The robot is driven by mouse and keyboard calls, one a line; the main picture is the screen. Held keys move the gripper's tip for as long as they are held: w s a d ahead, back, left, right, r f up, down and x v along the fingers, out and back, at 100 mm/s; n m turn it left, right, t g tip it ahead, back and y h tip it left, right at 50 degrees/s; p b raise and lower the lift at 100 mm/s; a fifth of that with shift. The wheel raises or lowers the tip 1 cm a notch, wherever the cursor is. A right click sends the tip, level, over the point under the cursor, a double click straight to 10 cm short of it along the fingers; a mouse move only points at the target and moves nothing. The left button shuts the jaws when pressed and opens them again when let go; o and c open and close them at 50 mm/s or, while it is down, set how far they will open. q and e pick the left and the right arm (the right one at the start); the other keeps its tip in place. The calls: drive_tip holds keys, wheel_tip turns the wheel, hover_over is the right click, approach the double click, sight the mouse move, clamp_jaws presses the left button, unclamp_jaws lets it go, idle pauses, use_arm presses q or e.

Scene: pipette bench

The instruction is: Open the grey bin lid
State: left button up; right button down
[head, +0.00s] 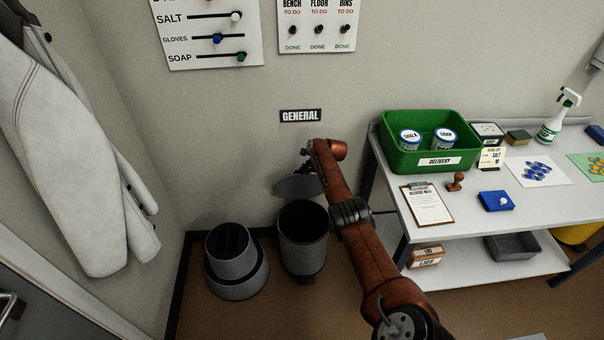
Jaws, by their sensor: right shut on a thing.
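The grey bin (303,243) stands on the floor against the wall, under a GENERAL sign (300,116). Its grey lid (297,188) is tipped up at the back, and the dark inside of the bin shows. My right gripper (306,165) is at the upper edge of the raised lid, shut on it. My right arm hides part of the gripper and the space just right of the bin. My left gripper is out of view.
A second dark grey container (232,262) stands left of the bin. The table (470,213) at the right holds a green DELIVERY crate (391,156), a clipboard (427,204) and a spray bottle (558,118). White coats (75,150) hang at the left.

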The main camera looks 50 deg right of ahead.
drive_tip(key=shift+d, duration=0.1)
idle(0.3)
drive_tip(key=c, duration=2.2)
unclamp_jaws()
drive_tip(key=v, duration=1.2)
drive_tip(key=shift+f, duration=0.15)
